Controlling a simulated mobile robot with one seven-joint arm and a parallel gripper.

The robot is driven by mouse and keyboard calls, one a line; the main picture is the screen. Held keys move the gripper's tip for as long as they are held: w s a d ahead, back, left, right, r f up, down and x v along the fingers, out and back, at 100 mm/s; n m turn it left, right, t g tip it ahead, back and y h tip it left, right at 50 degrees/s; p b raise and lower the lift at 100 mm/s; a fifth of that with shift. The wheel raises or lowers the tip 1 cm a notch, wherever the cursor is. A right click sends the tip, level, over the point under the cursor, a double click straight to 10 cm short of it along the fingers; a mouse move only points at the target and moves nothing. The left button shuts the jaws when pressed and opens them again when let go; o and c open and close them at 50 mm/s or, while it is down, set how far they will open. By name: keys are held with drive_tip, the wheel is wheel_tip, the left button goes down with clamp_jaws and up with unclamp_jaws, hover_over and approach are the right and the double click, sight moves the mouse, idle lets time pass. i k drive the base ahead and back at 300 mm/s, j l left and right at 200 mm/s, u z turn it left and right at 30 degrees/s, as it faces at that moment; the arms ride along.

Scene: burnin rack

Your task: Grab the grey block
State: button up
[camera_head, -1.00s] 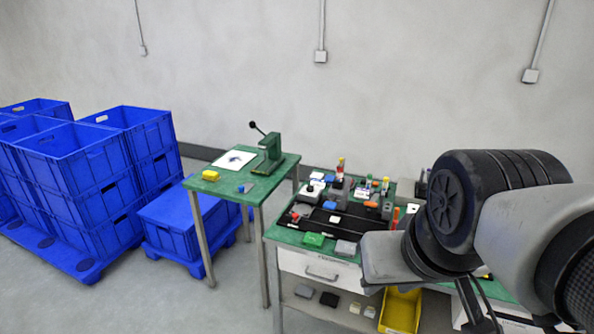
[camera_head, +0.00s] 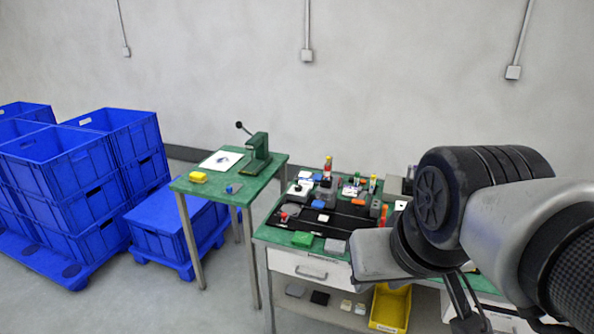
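A small grey block (camera_head: 335,246) lies on the green top of the workbench, at its front edge, just right of a green block (camera_head: 304,240). Another flat grey piece (camera_head: 295,291) lies on the shelf below, so I cannot tell for sure which one the task names. My arm reaches in from the right and covers the right part of the bench. My gripper (camera_head: 466,308) shows only in part at the bottom, right of the grey block and apart from it. Its fingertips are not clear, and I see nothing held in it.
A black board (camera_head: 345,222) with several small parts fills the bench top. A yellow bin (camera_head: 390,308) and small blocks sit on the lower shelf. A second green table (camera_head: 250,187) with a press (camera_head: 258,150) stands left. Blue crates (camera_head: 70,160) are stacked far left.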

sight(333, 247)
drive_tip(key=i+j+z, duration=0.1)
drive_tip(key=i+j, duration=0.15)
drive_tip(key=i, duration=0.2)
drive_tip(key=i+j, duration=0.25)
drive_tip(key=i, duration=0.15)
drive_tip(key=i+j+z, duration=0.15)
drive_tip(key=i, duration=0.25)
drive_tip(key=j, duration=0.1)
